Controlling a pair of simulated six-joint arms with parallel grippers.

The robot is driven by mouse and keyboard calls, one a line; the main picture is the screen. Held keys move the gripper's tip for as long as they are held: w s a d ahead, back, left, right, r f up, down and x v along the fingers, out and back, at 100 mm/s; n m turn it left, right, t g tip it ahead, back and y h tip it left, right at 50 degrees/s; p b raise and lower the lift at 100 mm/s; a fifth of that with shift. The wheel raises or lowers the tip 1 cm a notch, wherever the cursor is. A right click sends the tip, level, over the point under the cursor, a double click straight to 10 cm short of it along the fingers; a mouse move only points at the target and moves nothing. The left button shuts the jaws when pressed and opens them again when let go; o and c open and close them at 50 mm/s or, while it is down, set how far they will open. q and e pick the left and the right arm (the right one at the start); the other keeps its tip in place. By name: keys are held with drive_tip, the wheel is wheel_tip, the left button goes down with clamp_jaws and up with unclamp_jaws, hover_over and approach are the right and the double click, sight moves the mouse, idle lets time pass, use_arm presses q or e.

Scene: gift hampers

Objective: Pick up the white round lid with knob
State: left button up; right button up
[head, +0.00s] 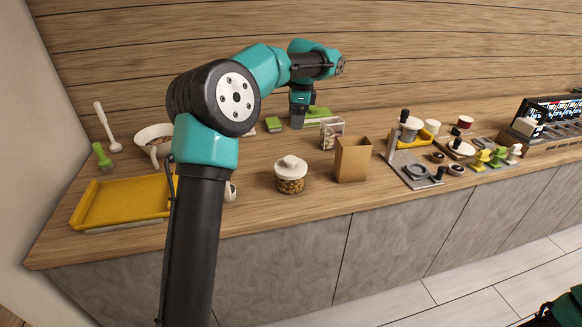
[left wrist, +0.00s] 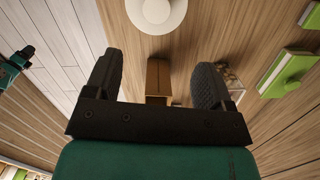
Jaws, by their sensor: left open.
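The white round lid with knob (head: 290,167) sits on a glass jar of brown nuts (head: 291,185) near the counter's front. In the left wrist view the lid (left wrist: 156,12) is at the top edge, partly cut off, beyond my fingertips and apart from them. My left gripper (head: 297,122) hangs over the back of the counter in the head view, behind and right of the jar. Its two fingers (left wrist: 158,66) are spread with nothing held between them.
A brown open box (head: 352,160) stands right of the jar, with a clear container (head: 332,132) behind it. Green blocks (head: 274,124) lie at the back. A grey stand (head: 414,172) is at right.

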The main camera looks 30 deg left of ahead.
use_arm(q)
hover_over(291, 159)
drive_tip(key=f, duration=1)
drive_tip(key=shift+w+f, duration=0.2)
drive_tip(key=shift+w, duration=0.15)
drive_tip(key=shift+s+a+f, duration=0.1)
drive_tip(key=shift+s+f, duration=0.1)
drive_tip(key=shift+f, duration=1.1)
drive_tip(key=shift+s+f, duration=0.15)
drive_tip(key=shift+f, duration=1.15)
drive_tip(key=c, duration=0.9)
drive_tip(key=shift+r, duration=0.1)
drive_tip(key=shift+c, duration=0.2)
